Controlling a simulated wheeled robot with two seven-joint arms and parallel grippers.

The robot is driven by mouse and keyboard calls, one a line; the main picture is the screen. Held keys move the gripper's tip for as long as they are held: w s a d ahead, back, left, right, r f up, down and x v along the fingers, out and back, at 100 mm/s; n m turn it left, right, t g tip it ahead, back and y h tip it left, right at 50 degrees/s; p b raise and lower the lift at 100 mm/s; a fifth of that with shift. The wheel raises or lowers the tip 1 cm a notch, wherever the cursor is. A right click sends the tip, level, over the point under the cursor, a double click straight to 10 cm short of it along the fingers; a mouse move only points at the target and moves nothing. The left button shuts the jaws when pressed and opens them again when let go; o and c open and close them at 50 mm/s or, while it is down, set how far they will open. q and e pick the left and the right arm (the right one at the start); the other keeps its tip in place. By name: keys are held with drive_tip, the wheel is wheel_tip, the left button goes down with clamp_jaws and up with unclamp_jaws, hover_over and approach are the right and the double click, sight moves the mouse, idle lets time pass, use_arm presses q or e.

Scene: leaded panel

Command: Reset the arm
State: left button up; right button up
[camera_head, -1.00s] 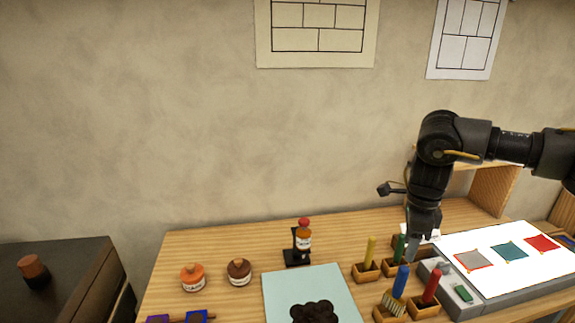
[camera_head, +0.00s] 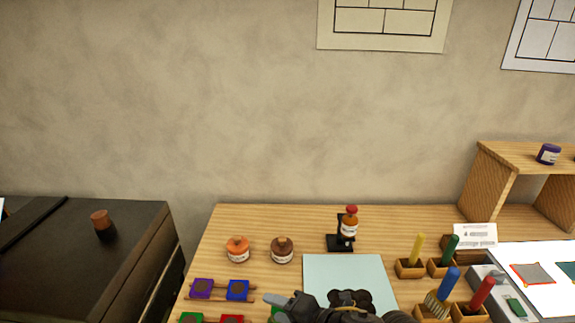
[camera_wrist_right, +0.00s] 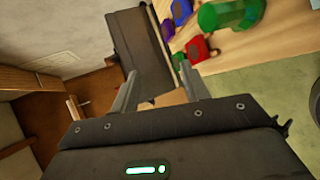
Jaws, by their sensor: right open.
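My right gripper (camera_head: 276,300) is at the bottom centre of the head view, its fingers pointing left. It is over the table in front of the pale blue mat (camera_head: 335,268), and it hides the mat's near part. In the right wrist view the gripper (camera_wrist_right: 158,75) shows two fingers spread apart with nothing between them. Beyond the fingertips are the table edge and a dark cabinet. My left gripper is not in view.
Purple and blue blocks (camera_head: 237,290) sit on a wooden rack near the fingers. An orange jar (camera_head: 237,250), a brown jar (camera_head: 282,250) and a red-capped bottle on a black stand (camera_head: 349,224) stand behind. Colored-handled tools (camera_head: 481,294) and a lit panel (camera_head: 552,262) are at the right.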

drive_tip(key=s+d+f+m+t+h, duration=0.1)
drive_tip(key=s+d+f+m+h, duration=0.25)
drive_tip(key=d+m, duration=0.45)
drive_tip(key=s+d+f+m+h, duration=0.25)
drive_tip(key=d+f+m, duration=0.3)
drive_tip(key=m, duration=0.35)
drive_tip(key=s+d+f+m+g+h, duration=0.2)
drive_tip(key=s+d+f+m+g, duration=0.1)
drive_tip(key=s+d+m, duration=0.3)
drive_tip(key=s+d+f+m+g+h, duration=0.2)
drive_tip(key=s+d+f+m, duration=0.25)
drive_tip(key=s+d, duration=0.35)
wheel_tip(320, 180, down, 29)
drive_tip(key=s+a+g+b, duration=0.1)
drive_tip(key=s+b, duration=0.1)
drive_tip(key=s, duration=0.1)
drive_tip(key=s+d+f+g+b, duration=0.1)
drive_tip(key=s+d+f, duration=0.1)
drive_tip(key=s+f, duration=1.3)
drive_tip(key=shift+s+d+f+g+h+b, duration=0.25)
drive_tip(key=shift+s+f+g+h+b, duration=0.05)
drive_tip(key=shift+f+b, duration=0.15)
